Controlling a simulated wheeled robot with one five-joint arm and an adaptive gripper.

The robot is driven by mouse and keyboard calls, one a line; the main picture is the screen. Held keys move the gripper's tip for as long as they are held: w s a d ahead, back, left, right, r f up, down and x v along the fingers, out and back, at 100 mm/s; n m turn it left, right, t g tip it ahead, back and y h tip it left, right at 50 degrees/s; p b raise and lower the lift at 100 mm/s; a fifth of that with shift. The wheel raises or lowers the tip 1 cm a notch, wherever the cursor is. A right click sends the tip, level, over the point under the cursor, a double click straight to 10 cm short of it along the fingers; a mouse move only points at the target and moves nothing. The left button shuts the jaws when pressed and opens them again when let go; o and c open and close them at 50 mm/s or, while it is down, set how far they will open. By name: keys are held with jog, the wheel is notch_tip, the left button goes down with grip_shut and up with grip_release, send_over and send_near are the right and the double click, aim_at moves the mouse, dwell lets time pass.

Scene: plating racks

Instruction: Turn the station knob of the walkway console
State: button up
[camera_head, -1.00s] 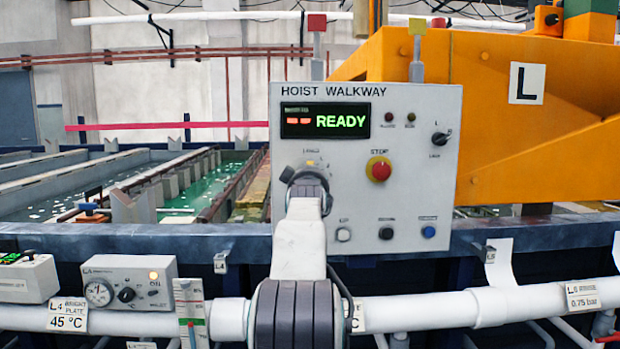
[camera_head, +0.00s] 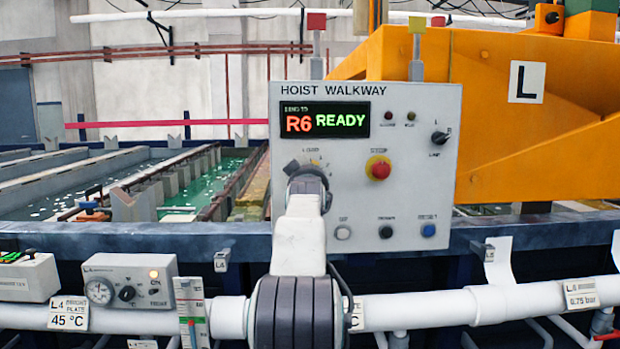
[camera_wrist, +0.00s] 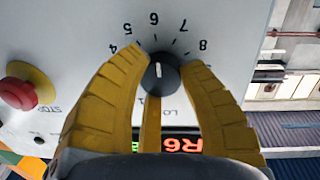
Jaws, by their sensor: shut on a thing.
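The walkway console (camera_head: 415,215) is a grey panel headed "HOIST WALKWAY", upright in front of me. Its display (camera_head: 325,120) reads "R6 READY"; part of it also shows in the wrist view (camera_wrist: 182,145). The dark round station knob (camera_wrist: 162,76) has a white pointer line in line with the 6 on its number scale (camera_wrist: 154,19). My gripper (camera_wrist: 161,60) is shut on the knob, with a yellow finger on each side. In the head view, my gripper (camera_head: 308,182) covers the knob.
A red stop button on a yellow collar (camera_head: 378,168) sits close right of my gripper. A small selector (camera_head: 440,137) and several push buttons share the panel. A blue-grey rail (camera_head: 130,238) and white pipe (camera_head: 420,311) run below; an orange hoist (camera_head: 540,150) stands behind.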

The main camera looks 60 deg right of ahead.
jog(key=o, duration=0.8)
jog(key=shift+w+f, duration=0.1)
jog(key=shift+f, duration=0.25)
jog(key=o, duration=0.4)
jog(key=shift+r, duration=0.15)
jog(key=shift+o, duration=0.2)
jog(key=v, duration=1.2)
jog(key=shift+r, duration=0.1)
